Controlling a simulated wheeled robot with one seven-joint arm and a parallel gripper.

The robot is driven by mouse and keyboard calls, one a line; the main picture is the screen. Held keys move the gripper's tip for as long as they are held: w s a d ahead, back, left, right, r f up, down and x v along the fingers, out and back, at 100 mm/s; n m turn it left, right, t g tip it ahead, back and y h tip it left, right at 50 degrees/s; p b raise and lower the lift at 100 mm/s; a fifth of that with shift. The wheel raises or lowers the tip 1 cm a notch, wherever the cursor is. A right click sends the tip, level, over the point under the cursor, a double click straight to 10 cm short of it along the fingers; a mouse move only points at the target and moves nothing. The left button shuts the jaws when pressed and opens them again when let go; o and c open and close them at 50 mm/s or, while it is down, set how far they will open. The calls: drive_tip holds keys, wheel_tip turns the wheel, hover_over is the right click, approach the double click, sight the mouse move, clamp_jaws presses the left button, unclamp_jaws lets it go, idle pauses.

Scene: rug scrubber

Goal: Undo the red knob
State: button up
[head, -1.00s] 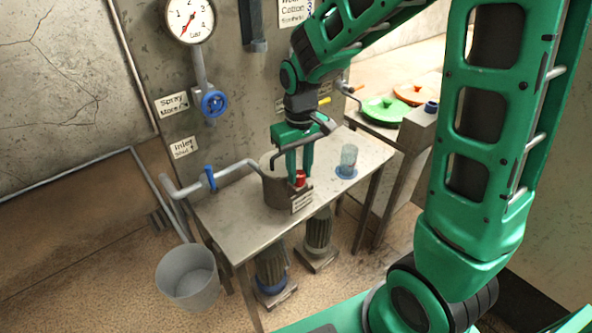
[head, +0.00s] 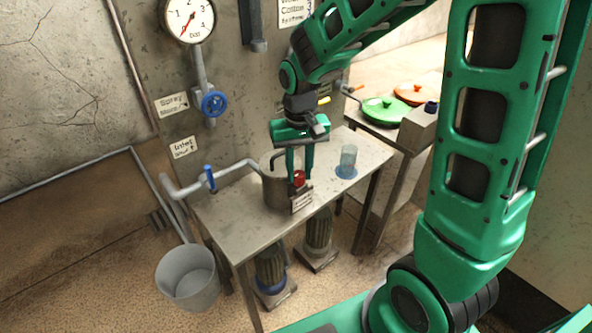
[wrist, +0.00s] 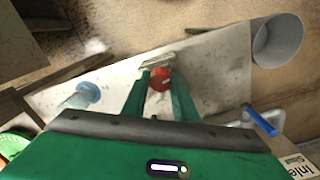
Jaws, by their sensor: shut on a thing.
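The red knob (head: 299,177) sits on the front of a metal pot-like vessel (head: 274,190) on the steel table, just above a small label plate (head: 302,200). My gripper (head: 299,170) points down over it, with its green fingers on either side of the knob. In the wrist view the red knob (wrist: 160,79) lies between the tips of my gripper (wrist: 159,84), which is shut on it. The vessel is largely hidden in the wrist view.
A clear glass (head: 347,162) on a blue base stands to the right on the table (head: 240,225). A pipe with a blue-handled valve (head: 209,178) runs in from the left. A grey bucket (head: 187,278) stands on the floor. Green and orange lids (head: 385,109) lie behind.

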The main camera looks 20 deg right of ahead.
sight(299, 173)
drive_tip(key=o, duration=1.1)
drive_tip(key=shift+c, duration=0.2)
drive_tip(key=shift+r, duration=0.15)
wheel_tip(299, 173, up, 10)
drive_tip(key=shift+r, duration=0.25)
drive_tip(key=shift+w, duration=0.1)
